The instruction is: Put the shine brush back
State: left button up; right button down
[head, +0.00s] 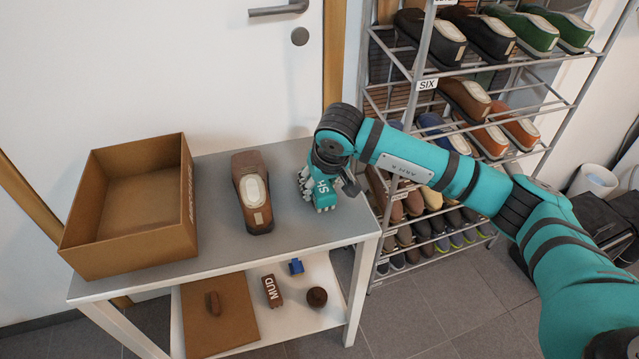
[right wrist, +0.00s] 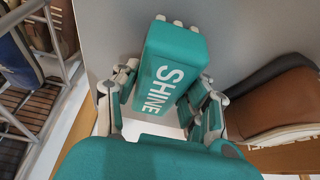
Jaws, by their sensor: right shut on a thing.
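The shine brush (right wrist: 172,68) is a teal block with white letters reading SHINE. In the right wrist view it sits between the fingers of my right gripper (right wrist: 165,108), which is shut on it. In the head view the brush (head: 323,196) shows partly, with the letters SH, under my right gripper (head: 318,188) at the right end of the grey table top (head: 290,225). I cannot tell whether it touches the table. My left gripper is not in view.
A brown shoe (head: 252,192) lies left of the gripper, beside an open cardboard box (head: 130,245). The lower shelf (head: 325,270) holds a MUD brush (head: 272,291), a blue item (head: 296,266), a round brown thing (head: 317,297) and a brown board (head: 235,325). A shoe rack (head: 420,55) stands right.

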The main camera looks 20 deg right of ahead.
jog(key=c, duration=0.7)
grip_release()
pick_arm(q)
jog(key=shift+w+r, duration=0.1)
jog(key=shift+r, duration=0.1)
pick_arm(e)
jog(key=shift+r, duration=0.15)
jog(key=p+v, duration=0.1)
jog(key=v, duration=1)
jog(key=shift+s+r, duration=0.1)
jog(key=shift+r, duration=0.2)
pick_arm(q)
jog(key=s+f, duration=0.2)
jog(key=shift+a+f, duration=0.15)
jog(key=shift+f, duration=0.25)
pick_arm(e)
jog(key=shift+s+r, duration=0.1)
jog(key=shift+r, duration=0.05)
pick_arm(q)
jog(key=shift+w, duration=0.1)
